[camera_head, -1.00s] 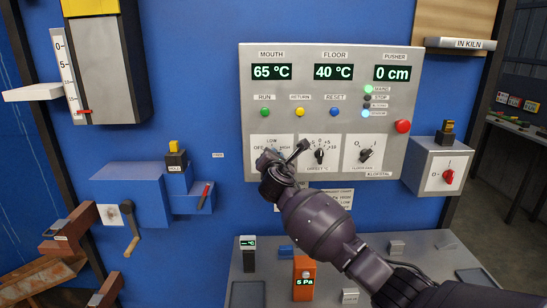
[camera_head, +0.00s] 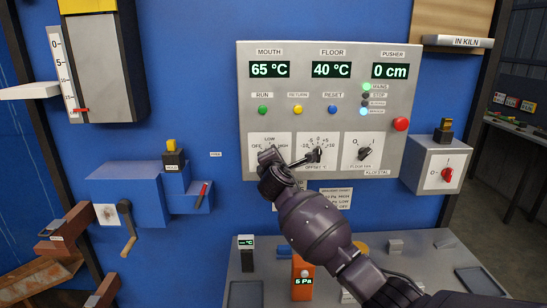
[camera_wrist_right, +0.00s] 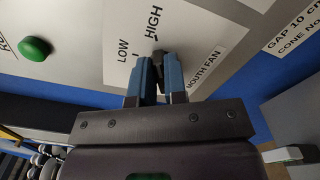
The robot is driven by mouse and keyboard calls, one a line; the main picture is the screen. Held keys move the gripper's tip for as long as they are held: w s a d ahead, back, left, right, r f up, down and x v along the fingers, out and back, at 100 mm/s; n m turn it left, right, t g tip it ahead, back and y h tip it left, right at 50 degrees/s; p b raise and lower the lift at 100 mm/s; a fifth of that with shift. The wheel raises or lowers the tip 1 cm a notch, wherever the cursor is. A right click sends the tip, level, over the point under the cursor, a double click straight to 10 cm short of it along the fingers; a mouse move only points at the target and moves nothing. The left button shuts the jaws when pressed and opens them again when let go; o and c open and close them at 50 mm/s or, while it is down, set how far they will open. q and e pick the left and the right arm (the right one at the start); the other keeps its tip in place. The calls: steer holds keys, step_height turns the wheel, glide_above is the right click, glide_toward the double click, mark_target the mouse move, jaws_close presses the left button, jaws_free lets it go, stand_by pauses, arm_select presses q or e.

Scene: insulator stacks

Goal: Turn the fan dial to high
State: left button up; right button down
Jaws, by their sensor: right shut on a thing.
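The fan dial (camera_wrist_right: 159,57) is a small black knob on a white plate marked LOW, HIGH and MOUTH FAN (camera_wrist_right: 204,70). My right gripper (camera_wrist_right: 158,68) is shut on it, with a blue-grey finger on each side. The visible end of the knob lies close to the HIGH mark, but the fingers hide most of it, so its exact setting is hard to read. In the head view my right gripper (camera_head: 268,157) covers the dial at the lower left of the grey control panel (camera_head: 300,82). My left gripper is not in view.
The offset dial (camera_head: 317,153) sits just right of my right gripper, with another black dial (camera_head: 364,153) beyond it. A green button (camera_wrist_right: 35,48) is near the fan plate. A blue block with a lever (camera_head: 202,196) stands to the left. A bench lies below.

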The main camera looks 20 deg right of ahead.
steer(key=c, duration=1.2)
jaws_free()
steer(key=shift+o, duration=0.2)
steer(key=shift+s, duration=0.1)
steer(key=v, duration=1)
steer(key=shift+s, duration=0.3)
